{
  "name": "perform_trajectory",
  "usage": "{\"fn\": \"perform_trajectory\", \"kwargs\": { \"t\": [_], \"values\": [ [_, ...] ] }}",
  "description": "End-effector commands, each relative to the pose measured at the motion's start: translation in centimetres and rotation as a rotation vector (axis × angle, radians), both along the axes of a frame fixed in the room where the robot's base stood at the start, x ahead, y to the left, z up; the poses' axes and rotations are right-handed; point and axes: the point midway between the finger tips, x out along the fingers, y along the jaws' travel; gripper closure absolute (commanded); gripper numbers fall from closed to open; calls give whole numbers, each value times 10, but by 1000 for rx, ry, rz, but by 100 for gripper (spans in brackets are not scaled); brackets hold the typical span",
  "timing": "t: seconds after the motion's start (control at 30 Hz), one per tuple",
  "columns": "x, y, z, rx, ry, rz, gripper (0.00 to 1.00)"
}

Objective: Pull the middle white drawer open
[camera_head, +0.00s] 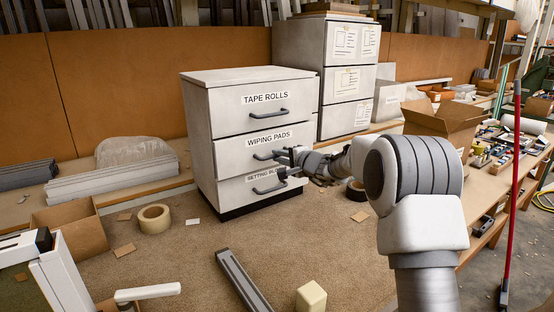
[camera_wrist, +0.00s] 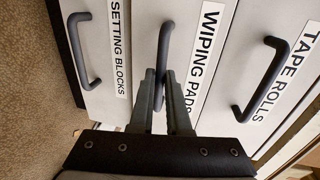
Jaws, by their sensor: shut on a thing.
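The white cabinet has three stacked drawers. The middle white drawer (camera_head: 232,158), labelled WIPING PADS, has a dark bow handle (camera_head: 262,156). In the head view its front seems to stand a little forward of the drawers above and below. My gripper (camera_head: 287,157) reaches it from the right. In the wrist view my gripper (camera_wrist: 167,75) is shut on the middle handle (camera_wrist: 162,50), with a finger on each side of the bar. The fingers hide part of the handle and the label's end.
The TAPE ROLLS drawer (camera_head: 232,112) is above, and the SETTING BLOCKS drawer (camera_head: 232,190) is below; both look shut. A tape roll (camera_head: 154,218), a metal rail (camera_head: 243,280) and a cream block (camera_head: 311,297) lie on the carpeted surface. An open cardboard box (camera_head: 440,122) stands right.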

Motion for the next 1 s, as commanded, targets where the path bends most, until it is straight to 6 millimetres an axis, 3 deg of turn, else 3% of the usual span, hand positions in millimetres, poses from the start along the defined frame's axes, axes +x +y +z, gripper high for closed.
{"fn": "perform_trajectory", "kwargs": {
  "t": [0.23, 0.8, 1.0],
  "values": [
    [-35, -25, -8, -1, -4, -3, 100],
    [-139, -95, -6, -2, -3, -4, 100],
    [-163, -111, -3, 0, -1, -3, 100]
  ]
}}
